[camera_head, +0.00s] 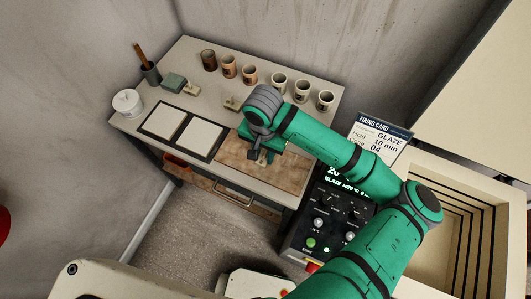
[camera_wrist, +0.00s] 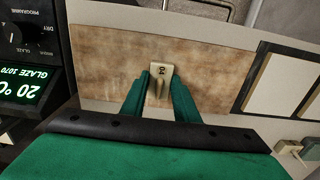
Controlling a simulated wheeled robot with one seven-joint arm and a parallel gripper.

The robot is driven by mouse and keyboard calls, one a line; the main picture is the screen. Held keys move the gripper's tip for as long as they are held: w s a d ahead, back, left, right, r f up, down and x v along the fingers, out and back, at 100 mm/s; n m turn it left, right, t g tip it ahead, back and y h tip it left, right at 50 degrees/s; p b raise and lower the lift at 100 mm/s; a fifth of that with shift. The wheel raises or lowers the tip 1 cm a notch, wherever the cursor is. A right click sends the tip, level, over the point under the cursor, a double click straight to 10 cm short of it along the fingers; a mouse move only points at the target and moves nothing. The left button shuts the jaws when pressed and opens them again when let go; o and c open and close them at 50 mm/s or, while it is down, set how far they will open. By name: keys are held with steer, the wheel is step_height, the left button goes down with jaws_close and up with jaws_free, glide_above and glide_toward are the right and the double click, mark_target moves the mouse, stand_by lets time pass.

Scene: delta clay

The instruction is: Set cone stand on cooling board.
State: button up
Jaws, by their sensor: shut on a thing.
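The cone stand (camera_wrist: 160,72) is a small beige piece with a dark mark, held between my gripper's fingers. My gripper (camera_wrist: 160,90) is shut on it, with one green finger on each side. The cooling board (camera_wrist: 205,62) is a mottled brown slab beneath the stand in the wrist view. In the head view the board (camera_head: 290,172) lies at the table's front right, and my gripper (camera_head: 263,157) points down over it. My wrist hides part of the board there. I cannot tell whether the stand touches the board.
Two pale tiles in dark frames (camera_head: 162,121) lie left of the board. Several cups (camera_head: 278,83) line the back. A white jar (camera_head: 127,102), a green block (camera_head: 173,82) and a small beige piece (camera_head: 232,103) stand on the table. The kiln controller (camera_head: 325,215) is at right.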

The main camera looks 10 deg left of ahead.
mark_target(263, 157)
steer(key=shift+a, duration=0.15)
steer(key=o, duration=1.1)
steer(key=shift+s, duration=0.1)
steer(key=shift+c, duration=0.2)
steer(key=shift+r, duration=0.45)
step_height(263, 157, up, 11)
steer(key=shift+r, duration=0.1)
